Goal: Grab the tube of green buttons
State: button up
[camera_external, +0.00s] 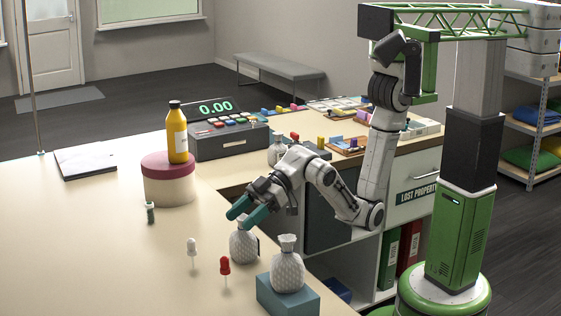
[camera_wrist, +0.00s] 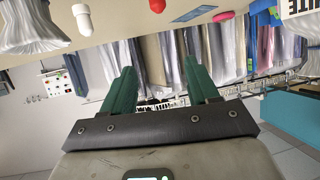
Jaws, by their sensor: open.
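A small dark green tube with a pale top (camera_external: 150,213), which looks like the tube of green buttons, stands upright on the counter in the external view, in front of the round box. My gripper (camera_external: 240,214) is left of my arm, its teal fingers pointing left and slightly down. It is to the right of the tube, well apart from it, and above a white textured bag (camera_external: 243,246). In the wrist view my gripper (camera_wrist: 158,72) has its fingers spread, with nothing between them. I cannot make out the tube in the wrist view.
A white-topped peg (camera_external: 191,247) and a red one (camera_external: 225,266) stand near the bag. Another bag (camera_external: 287,272) sits on a blue block (camera_external: 262,293). A round box (camera_external: 165,188) bears a yellow bottle (camera_external: 177,135). The counter's left front (camera_external: 80,250) is clear.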

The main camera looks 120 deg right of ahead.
jog(key=w+d+f+m+g+b, duration=0.1)
jog(key=w+d+f+g+b, duration=0.1)
jog(key=w+d, duration=0.4)
jog(key=m+g+h+b, duration=0.4)
jog(key=g+b, duration=0.1)
jog(key=g, duration=0.1)
send_near(150, 212)
jog(key=shift+g, duration=0.3)
jog(key=f, duration=0.1)
jog(key=d+f, duration=0.1)
jog(key=w+d+f, duration=0.1)
jog(key=f, duration=0.1)
jog(key=shift+w+d+f, duration=0.1)
jog(key=shift+w, duration=0.05)
jog(key=shift+x, duration=3)
jog(key=c, duration=1)
